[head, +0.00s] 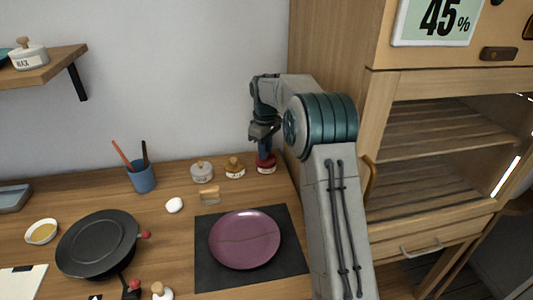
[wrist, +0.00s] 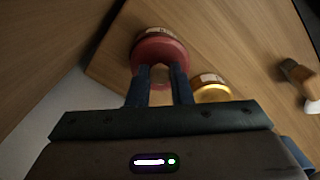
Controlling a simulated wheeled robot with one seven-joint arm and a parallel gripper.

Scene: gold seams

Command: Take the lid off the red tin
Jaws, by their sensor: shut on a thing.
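The red tin (head: 266,169) stands at the back right of the wooden worktop, close to the tall cabinet. Its red lid (wrist: 160,50) shows in the wrist view, and I see no clear gap between lid and tin. My gripper (head: 265,155) points down over the tin from above. In the wrist view my two blue fingers (wrist: 160,72) close on the lid's knob, which is mostly hidden between them.
A gold-lidded tin (head: 235,168) stands just left of the red tin, with a grey-lidded tin (head: 202,172) beyond it. The cabinet (head: 335,100) rises close on the right. A purple plate (head: 245,240) lies on a dark mat (head: 205,275) in front.

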